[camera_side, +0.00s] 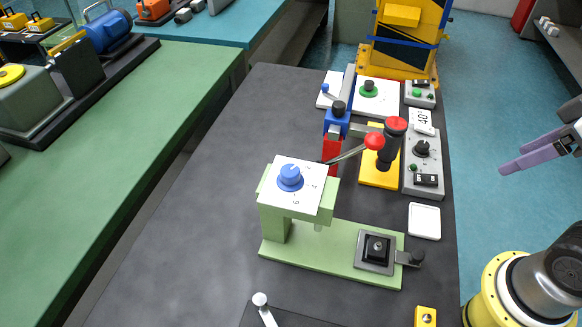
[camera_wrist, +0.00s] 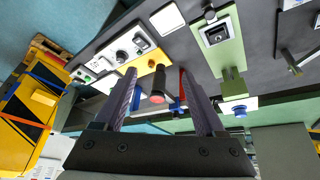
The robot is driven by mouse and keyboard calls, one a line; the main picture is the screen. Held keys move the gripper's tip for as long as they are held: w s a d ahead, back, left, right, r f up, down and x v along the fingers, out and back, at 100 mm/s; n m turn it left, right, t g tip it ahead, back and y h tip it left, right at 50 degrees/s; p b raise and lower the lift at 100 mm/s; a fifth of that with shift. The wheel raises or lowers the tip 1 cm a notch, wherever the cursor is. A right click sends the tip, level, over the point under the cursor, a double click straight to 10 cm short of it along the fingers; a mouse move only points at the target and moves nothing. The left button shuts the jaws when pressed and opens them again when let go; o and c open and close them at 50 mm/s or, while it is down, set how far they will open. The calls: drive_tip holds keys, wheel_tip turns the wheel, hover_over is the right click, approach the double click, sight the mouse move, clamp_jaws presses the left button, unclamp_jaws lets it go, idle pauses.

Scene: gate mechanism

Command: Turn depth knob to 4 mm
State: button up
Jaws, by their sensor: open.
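The blue depth knob (camera_side: 290,177) sits on a white dial plate (camera_side: 312,197) on top of a light green press-like fixture (camera_side: 335,255). Marks show on the plate, but I cannot read the setting. In the wrist view the knob (camera_wrist: 240,111) appears at the right, below the green fixture. My gripper (camera_side: 506,168) is open and empty, at the right edge of the side view, well away from the knob. In the wrist view the two purple fingers of my gripper (camera_wrist: 159,74) are spread apart, with the knob outside them to the right.
A red-tipped lever (camera_side: 373,141) reaches close behind the dial plate. A black handle with a red top (camera_side: 393,140) stands on a yellow base. A grey control box (camera_side: 422,165) is to its right. The dark table (camera_side: 190,200) is clear left of the fixture.

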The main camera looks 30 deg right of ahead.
drive_tip(key=w+a+r+n+g, duration=0.1)
drive_tip(key=w+a+r+n, duration=0.2)
drive_tip(key=w+r+n, duration=0.5)
drive_tip(key=w+a+r+g, duration=0.1)
drive_tip(key=w+a+r, duration=0.4)
drive_tip(key=r, duration=0.2)
drive_tip(key=n+g, duration=0.3)
drive_tip(key=n, duration=0.3)
hover_over(290, 170)
wheel_tip(290, 170, down, 8)
drive_tip(key=f, duration=0.1)
wheel_tip(290, 170, down, 13)
drive_tip(key=shift+f, duration=0.1)
drive_tip(key=shift+c, duration=0.2)
drive_tip(key=c, duration=1.1)
drive_tip(key=shift+o, duration=0.2)
